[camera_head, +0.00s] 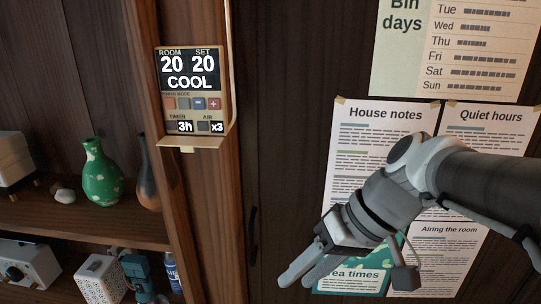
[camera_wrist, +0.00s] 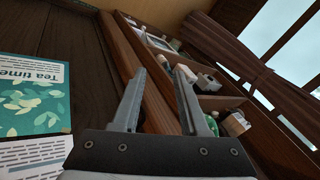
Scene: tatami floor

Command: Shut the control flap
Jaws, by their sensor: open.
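The control panel (camera_head: 191,83) is on the wooden post at upper left in the head view. It has a lit display reading 20, 20 and COOL, with small buttons below. Its control flap (camera_head: 190,143) is open, folded down and sticking out at the panel's lower edge, with a small tab at its front. My gripper (camera_head: 293,281) is open and empty, below and to the right of the flap and well apart from it. Its two fingers also show in the wrist view (camera_wrist: 160,72), with nothing between them. I cannot make out the flap clearly there.
Paper notices (camera_head: 367,130) are on the dark wall behind my arm. Shelves at left hold a green vase (camera_head: 101,175), a dark vase (camera_head: 149,178), a white box (camera_head: 98,277) and other small things. The space in front of the panel is clear.

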